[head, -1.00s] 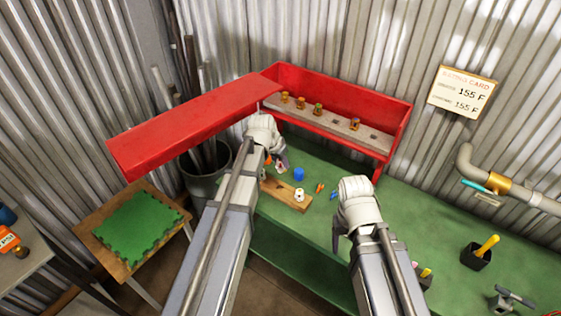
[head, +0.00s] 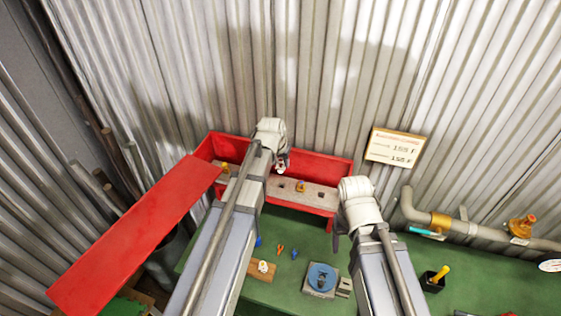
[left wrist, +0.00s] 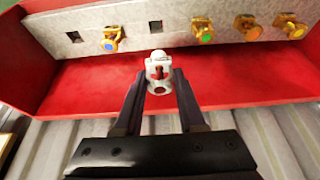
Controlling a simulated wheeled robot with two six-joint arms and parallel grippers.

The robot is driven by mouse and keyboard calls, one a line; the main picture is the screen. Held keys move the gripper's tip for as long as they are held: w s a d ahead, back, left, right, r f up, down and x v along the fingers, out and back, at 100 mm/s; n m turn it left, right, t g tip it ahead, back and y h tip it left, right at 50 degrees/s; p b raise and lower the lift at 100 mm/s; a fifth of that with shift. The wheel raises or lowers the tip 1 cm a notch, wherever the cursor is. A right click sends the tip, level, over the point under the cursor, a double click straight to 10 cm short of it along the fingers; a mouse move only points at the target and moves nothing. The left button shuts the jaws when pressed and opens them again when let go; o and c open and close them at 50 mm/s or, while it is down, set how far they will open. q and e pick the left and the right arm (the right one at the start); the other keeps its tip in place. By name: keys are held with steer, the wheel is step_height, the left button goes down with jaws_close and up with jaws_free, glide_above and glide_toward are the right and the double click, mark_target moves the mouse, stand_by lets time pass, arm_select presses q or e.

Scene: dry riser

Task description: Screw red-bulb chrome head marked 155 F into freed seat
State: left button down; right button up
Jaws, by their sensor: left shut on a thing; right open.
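My left gripper (left wrist: 158,88) is shut on a chrome head (left wrist: 160,72), with a little red visible in its frame. In the head view, the left gripper (head: 281,166) holds this head (head: 280,168) over the red cabinet (head: 337,178). The cabinet's pale rack (left wrist: 60,25) has an empty hole (left wrist: 155,26) just beyond the held head and another empty hole (left wrist: 73,37) nearer its end. The head appears apart from the rack. I cannot read any marking on it. My right gripper (head: 338,236) is open over the bench, its fingers mostly hidden by its wrist.
Brass heads stand in the rack, with blue (left wrist: 110,40), green (left wrist: 203,32), orange (left wrist: 248,27) and yellow (left wrist: 292,26) faces. The open red lid (head: 135,235) slopes left. A rating card (head: 396,148) reads 155 F. A wooden block (head: 258,271) bears a whitish head (head: 263,266).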

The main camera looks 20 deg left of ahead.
mark_target(281, 170)
arm_select(q)
steer(key=shift+w+d+r, duration=0.1)
steer(key=shift+d+r, duration=0.05)
stand_by(0.3)
step_height(281, 170, down, 6)
steer(key=b, duration=0.5)
steer(key=shift+r+b, duration=0.15)
steer(key=shift+b, duration=0.2)
steer(key=shift+f+b, duration=1.65)
stand_by(0.4)
steer(key=m+h, duration=0.1)
steer(key=m, duration=0.3)
steer(key=shift+h, duration=0.3)
steer(key=shift+m+h, duration=0.3)
steer(key=shift+m, duration=0.6)
